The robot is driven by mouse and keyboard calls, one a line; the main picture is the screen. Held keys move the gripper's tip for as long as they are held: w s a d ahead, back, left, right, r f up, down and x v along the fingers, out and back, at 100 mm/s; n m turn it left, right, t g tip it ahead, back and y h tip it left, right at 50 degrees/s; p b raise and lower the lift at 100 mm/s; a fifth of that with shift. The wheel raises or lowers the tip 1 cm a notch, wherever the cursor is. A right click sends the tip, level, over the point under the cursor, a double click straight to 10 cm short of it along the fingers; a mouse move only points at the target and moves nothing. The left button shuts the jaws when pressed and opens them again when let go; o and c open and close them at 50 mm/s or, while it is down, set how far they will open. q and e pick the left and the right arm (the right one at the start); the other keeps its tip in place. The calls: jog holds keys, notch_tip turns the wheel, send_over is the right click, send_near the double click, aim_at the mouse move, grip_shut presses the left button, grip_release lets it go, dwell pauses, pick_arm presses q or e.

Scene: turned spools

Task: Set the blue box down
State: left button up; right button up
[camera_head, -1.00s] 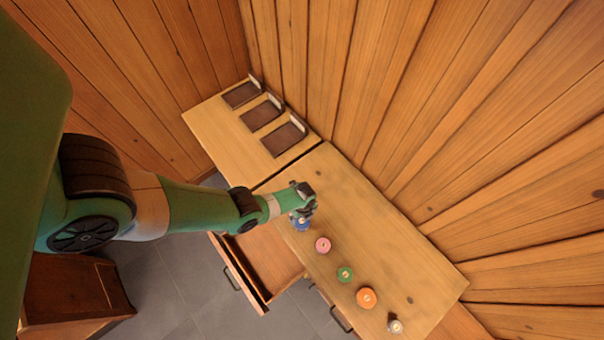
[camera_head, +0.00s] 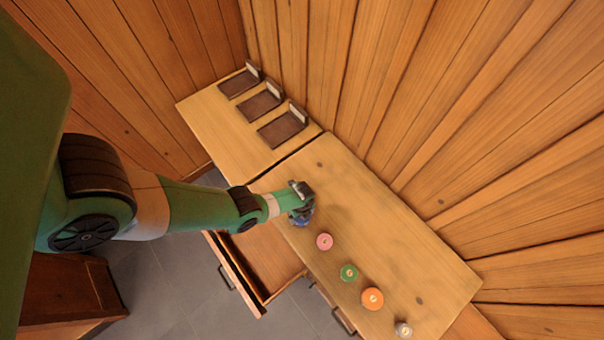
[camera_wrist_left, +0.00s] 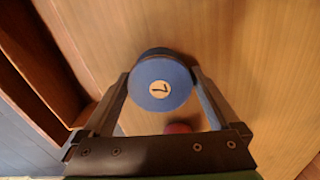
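No blue box shows; the blue thing is a round blue spool (camera_head: 301,222) with a pale numbered label on its top. It is at the left end of a row of spools on the long table. My left gripper (camera_head: 302,205) is over it and partly hides it. In the left wrist view the blue spool (camera_wrist_left: 160,82) is between the two fingers of my left gripper (camera_wrist_left: 160,78), which appear to touch it on both sides. It looks upright; whether its underside touches the table cannot be told. My right gripper is not in view.
A pink spool (camera_head: 324,241), a green spool (camera_head: 348,273), an orange spool (camera_head: 372,299) and a whitish spool (camera_head: 403,329) stand along the table (camera_head: 400,250). An open drawer (camera_head: 270,262) juts out in front. Dark brown stands (camera_head: 282,129) are on the side table (camera_head: 215,125).

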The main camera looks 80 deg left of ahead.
pick_arm(q)
jog(key=c, duration=1.1)
